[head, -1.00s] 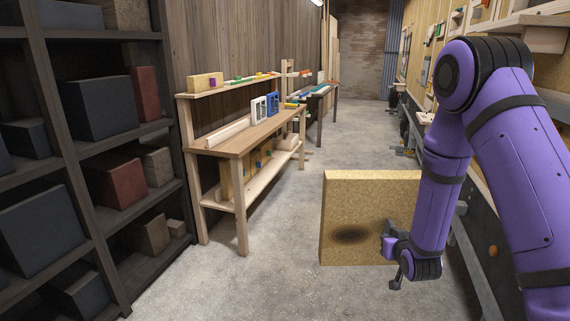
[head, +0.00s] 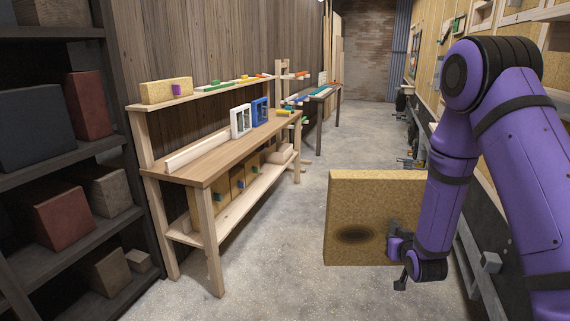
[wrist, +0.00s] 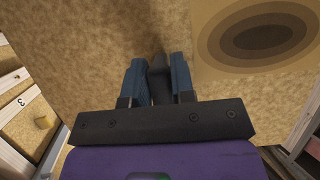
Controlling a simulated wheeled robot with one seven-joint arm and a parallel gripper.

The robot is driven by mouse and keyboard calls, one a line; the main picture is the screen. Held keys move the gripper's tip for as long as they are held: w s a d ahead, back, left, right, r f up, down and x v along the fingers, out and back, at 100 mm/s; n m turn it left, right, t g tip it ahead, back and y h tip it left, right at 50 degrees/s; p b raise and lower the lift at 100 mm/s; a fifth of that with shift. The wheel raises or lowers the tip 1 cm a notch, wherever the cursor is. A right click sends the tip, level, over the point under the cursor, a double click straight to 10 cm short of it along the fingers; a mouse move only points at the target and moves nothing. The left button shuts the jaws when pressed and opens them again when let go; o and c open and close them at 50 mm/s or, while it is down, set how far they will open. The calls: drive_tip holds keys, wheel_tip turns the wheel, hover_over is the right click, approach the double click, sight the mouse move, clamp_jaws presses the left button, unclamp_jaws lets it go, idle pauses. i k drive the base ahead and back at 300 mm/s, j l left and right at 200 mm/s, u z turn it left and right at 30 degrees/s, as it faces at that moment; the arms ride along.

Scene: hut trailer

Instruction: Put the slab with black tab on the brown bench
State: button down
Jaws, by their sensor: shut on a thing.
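The slab (head: 372,195) is a large tan speckled board with a dark oval mark, held upright in front of my arm. My gripper (head: 395,240) is at its lower right, above the floor. In the wrist view the slab (wrist: 90,60) fills most of the picture, and my gripper (wrist: 158,68) is shut on its black tab (wrist: 158,64) between two blue-grey fingers. The tab is mostly hidden by the fingers. The brown bench (head: 217,160) stands to the left against the wooden wall, apart from the slab.
On the bench are a long pale bar (head: 198,152), a white frame (head: 241,121) and a blue frame (head: 260,111). Its raised shelf holds a tan block (head: 166,91). Tabbed slabs stand underneath. A dark rack (head: 60,165) is at left. A darker table (head: 320,95) stands beyond. The aisle floor is clear.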

sight(208, 159)
drive_tip(key=i, duration=1.55)
